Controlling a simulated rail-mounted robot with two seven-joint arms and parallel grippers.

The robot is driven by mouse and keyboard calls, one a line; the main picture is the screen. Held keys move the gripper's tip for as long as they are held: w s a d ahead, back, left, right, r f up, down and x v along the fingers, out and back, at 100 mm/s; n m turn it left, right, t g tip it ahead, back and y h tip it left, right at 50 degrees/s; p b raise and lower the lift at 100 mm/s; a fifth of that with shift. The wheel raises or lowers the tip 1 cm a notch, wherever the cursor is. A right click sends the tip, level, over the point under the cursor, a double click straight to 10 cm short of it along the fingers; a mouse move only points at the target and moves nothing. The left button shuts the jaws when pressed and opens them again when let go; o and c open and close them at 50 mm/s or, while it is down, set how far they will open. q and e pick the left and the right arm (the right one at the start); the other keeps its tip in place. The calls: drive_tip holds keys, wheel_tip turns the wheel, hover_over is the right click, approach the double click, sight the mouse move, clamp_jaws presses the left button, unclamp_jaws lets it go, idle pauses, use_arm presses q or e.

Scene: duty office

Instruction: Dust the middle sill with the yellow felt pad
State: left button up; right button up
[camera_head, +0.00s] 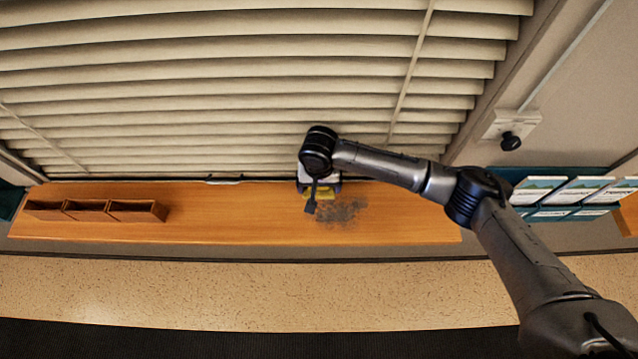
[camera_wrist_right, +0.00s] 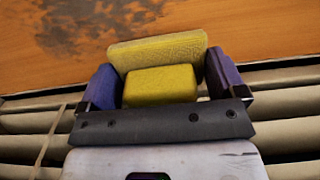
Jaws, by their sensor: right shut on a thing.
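The middle sill (camera_head: 230,215) is an orange-brown wooden ledge below the blinds. A grey dust patch (camera_head: 342,212) lies on it right of centre, and the patch also shows at the top left of the right wrist view (camera_wrist_right: 90,22). My right gripper (camera_wrist_right: 162,84) is shut on the yellow felt pad (camera_wrist_right: 160,52), gripping its raised block between two dark fingers. In the head view the pad (camera_head: 322,192) is mostly hidden under my wrist, at the upper left edge of the dust. I cannot tell whether it touches the sill. My left gripper is not in view.
A wooden compartment box (camera_head: 95,210) stands at the sill's left end. Slatted blinds (camera_head: 220,100) hang close behind the sill. A dark knob on a white plate (camera_head: 508,136) and a rack of leaflets (camera_head: 570,195) are at right. The sill between box and dust is clear.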

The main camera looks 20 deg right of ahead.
idle(0.4)
drive_tip(key=shift+f, duration=0.35)
idle(0.3)
drive_tip(key=shift+f, duration=0.6)
